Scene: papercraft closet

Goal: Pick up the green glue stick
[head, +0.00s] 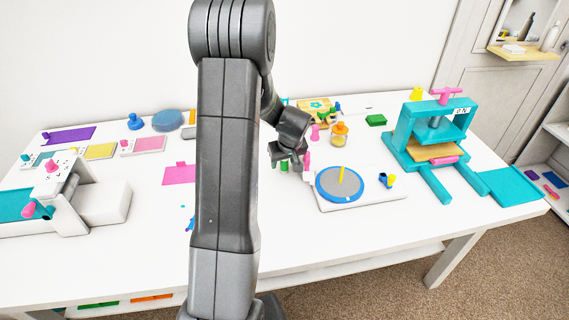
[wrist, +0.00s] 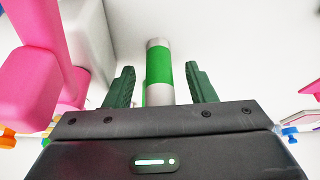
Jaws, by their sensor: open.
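The green glue stick (wrist: 158,72) has a green band with pale ends. In the wrist view it lies between the two fingers of my gripper (wrist: 160,85), with a gap on both sides. The fingers are open and do not touch it. In the head view my gripper (head: 288,163) is low over the middle of the table. A small green patch shows at the fingers there, but I cannot tell whether it is the glue stick or a finger.
A pink object (wrist: 32,85) stands close on the left in the wrist view. In the head view a round blue-and-grey turntable (head: 339,184) is right of my gripper, and a teal press (head: 408,128) stands further right. A pink sheet (head: 178,175) lies left of my arm.

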